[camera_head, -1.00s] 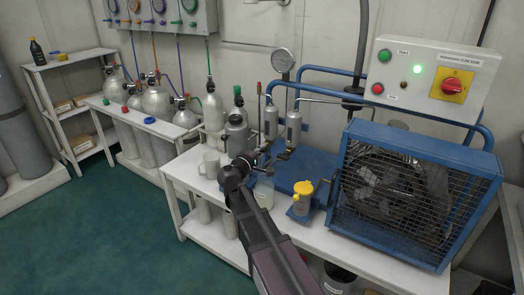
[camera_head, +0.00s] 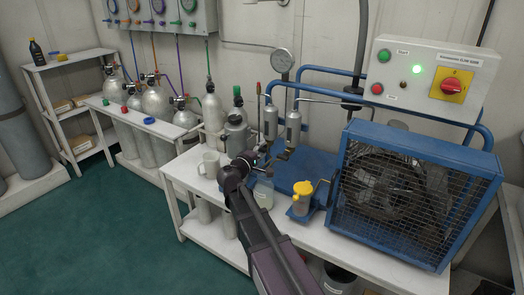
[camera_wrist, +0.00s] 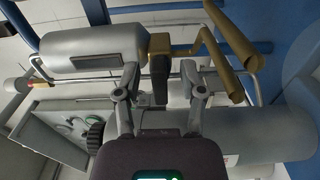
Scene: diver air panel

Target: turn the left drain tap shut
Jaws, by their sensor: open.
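Two grey filter cylinders stand side by side on the blue compressor base in the head view, the left one (camera_head: 270,122) and the right one (camera_head: 293,128). In the wrist view a grey cylinder (camera_wrist: 95,47) ends in a brass fitting with a dark tap handle (camera_wrist: 160,78), seemingly the left drain tap. My gripper (camera_wrist: 160,74) is open, its two fingers on either side of this handle, with gaps visible. In the head view my gripper (camera_head: 280,156) is below the cylinders, and the tap is too small and covered to make out.
A brass tube (camera_wrist: 232,40) runs close beside the fitting. A large grey cylinder (camera_wrist: 255,130) lies behind the right finger. A clear jar (camera_head: 264,193), a yellow-topped cup (camera_head: 302,195) and the caged compressor (camera_head: 415,195) crowd the bench. A white mug (camera_head: 209,164) stands to the left.

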